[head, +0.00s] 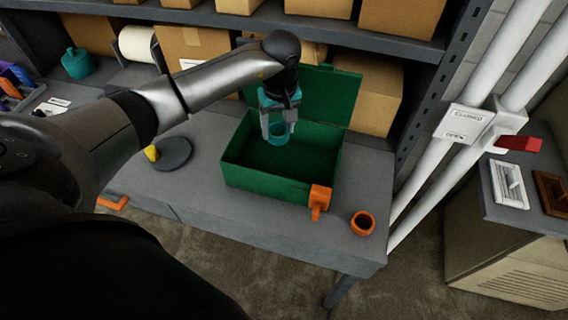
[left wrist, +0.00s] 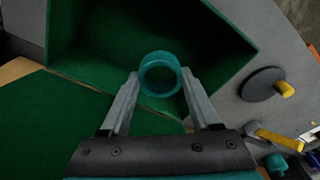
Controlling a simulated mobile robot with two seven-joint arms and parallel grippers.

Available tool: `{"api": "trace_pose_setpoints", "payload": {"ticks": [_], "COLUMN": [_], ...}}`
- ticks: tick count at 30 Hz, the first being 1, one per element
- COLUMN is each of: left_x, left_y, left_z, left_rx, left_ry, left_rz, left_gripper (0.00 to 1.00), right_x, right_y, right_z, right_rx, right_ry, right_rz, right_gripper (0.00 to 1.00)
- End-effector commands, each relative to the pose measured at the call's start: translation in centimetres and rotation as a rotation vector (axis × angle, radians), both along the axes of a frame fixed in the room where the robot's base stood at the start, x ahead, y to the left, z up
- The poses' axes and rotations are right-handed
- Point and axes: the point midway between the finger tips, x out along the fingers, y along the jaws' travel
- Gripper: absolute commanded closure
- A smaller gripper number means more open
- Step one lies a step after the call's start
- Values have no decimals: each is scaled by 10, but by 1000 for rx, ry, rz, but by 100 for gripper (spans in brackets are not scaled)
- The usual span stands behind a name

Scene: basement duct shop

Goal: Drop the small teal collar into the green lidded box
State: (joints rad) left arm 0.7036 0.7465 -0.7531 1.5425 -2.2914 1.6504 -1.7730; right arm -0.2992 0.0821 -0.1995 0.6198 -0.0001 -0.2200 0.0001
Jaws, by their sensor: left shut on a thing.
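The green lidded box (head: 262,183) stands on the grey bench with its lid (head: 331,97) swung up at the back. My left gripper (head: 279,133) is over the open box, pointing down. It is shut on the small teal collar (head: 278,139), whose round opening faces the camera in the left wrist view (left wrist: 160,74). The collar is held between the fingertips (left wrist: 161,82), above the green inside of the box. Part of the box floor is hidden behind the collar and gripper. My right gripper is not in view.
An orange piece (head: 319,198) is at the box's front right corner, and an orange ring (head: 362,223) lies on the bench nearby. A dark disc with a yellow knob (head: 174,153) lies left of the box. Shelves with cardboard boxes (head: 190,45) stand behind. White pipes (head: 440,150) rise at right.

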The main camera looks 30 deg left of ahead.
Motion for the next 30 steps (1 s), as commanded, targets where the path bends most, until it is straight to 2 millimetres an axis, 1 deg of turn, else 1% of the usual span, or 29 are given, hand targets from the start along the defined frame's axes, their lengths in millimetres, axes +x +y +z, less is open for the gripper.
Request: {"api": "trace_pose_setpoints", "payload": {"ticks": [1, 6, 15, 16, 24, 25, 30], "left_x": [0, 0, 0, 0, 0, 0, 0], "left_y": [-1, 0, 0, 0, 0, 0, 0], "left_z": [-10, -24, -24, -24, -24, -24, -24], "left_rx": [-2, -1, -1, -1, -1, -1, -1], "left_ry": [1, -1, -1, -1, -1, -1, -1], "left_rz": [0, 0, -1, -1, -1, -1, -1], "left_gripper": [90, 90, 90, 33, 3, 2, 2], "right_x": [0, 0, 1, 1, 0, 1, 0], "right_y": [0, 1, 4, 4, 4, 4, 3], "right_z": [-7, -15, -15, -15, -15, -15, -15], "right_rx": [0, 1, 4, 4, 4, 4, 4], "right_ry": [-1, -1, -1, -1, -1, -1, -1], "right_rz": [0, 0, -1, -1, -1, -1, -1], "right_gripper": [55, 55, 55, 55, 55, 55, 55]}}
